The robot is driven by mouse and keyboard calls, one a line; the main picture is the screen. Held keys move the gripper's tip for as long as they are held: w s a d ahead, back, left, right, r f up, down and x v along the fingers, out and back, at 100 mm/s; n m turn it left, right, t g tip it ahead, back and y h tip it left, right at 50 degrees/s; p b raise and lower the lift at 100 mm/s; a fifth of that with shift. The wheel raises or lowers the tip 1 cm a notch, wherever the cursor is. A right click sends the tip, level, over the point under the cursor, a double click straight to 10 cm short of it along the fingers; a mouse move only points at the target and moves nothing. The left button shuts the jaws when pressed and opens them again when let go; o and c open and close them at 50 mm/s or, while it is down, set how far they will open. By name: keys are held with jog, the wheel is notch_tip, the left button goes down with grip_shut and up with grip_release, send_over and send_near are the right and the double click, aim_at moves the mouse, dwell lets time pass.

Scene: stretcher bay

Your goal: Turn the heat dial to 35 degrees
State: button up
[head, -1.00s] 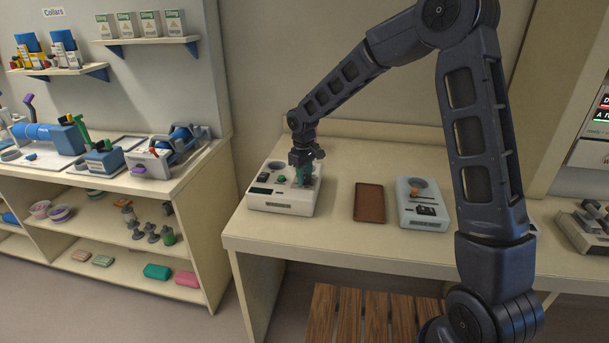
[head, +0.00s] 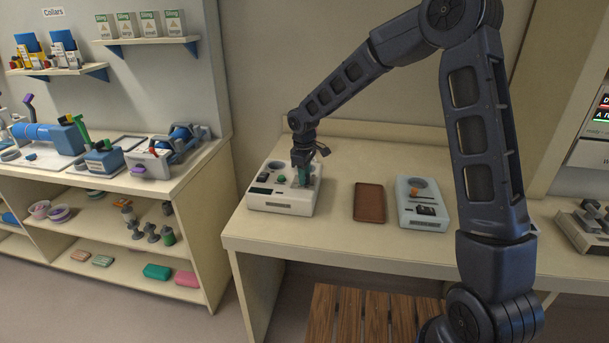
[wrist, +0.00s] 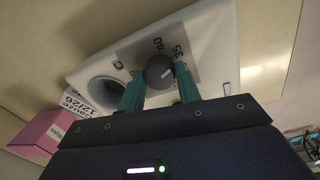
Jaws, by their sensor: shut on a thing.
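The heat dial (wrist: 158,70) is a round dark grey knob on a grey plate of the white unit (head: 281,208). In the wrist view "35" is printed up and right of the knob, with "40" to its left. The knob's short white pointer mark lies on its right side, below the direction of "35"; its exact reading is hard to tell. My gripper (wrist: 160,82) has its teal fingers on either side of the knob and is shut on it. In the head view my gripper (head: 303,180) stands over the unit's right part and hides the dial.
A brown tray (head: 369,203) and a pale blue-grey unit (head: 423,212) stand to the right on the bench. A pink box (wrist: 48,134) shows at left in the wrist view.

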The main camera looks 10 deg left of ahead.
jog(key=o, duration=1)
jog(key=shift+c, duration=0.2)
jog(key=shift+r, duration=0.1)
notch_tip(320, 180, up, 11)
jog(key=shift+s+f, duration=0.2)
jog(key=shift+s, duration=0.05)
